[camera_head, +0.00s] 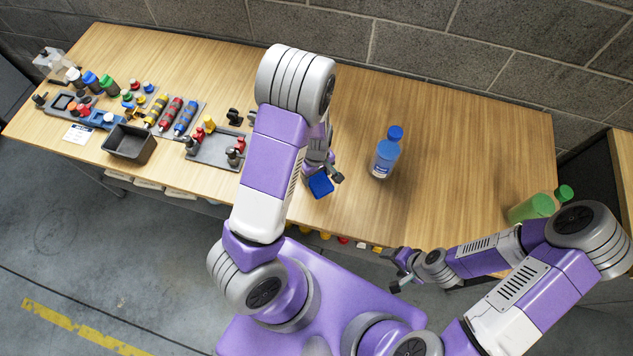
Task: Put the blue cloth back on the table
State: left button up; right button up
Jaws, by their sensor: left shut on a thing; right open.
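The blue cloth (320,184) shows as a small folded blue square near the front edge of the wooden table (450,150). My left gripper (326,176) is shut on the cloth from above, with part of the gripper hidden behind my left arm. I cannot tell whether the cloth touches the table top or is held just above it. My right gripper (394,270) is open and empty, off the front edge of the table at the lower right.
A blue bottle (385,155) stands right of the cloth. A green bottle (540,205) is at the right end, near my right arm. Left are a black bin (129,144), a grey tray (213,152) and several small parts. The table's middle right is clear.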

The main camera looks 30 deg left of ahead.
aim_at(316, 182)
pick_arm(q)
notch_tip(316, 182, down, 6)
jog(key=shift+r+b, duration=0.15)
jog(key=shift+b, duration=0.3)
jog(key=o, duration=0.9)
jog(key=shift+o, duration=0.2)
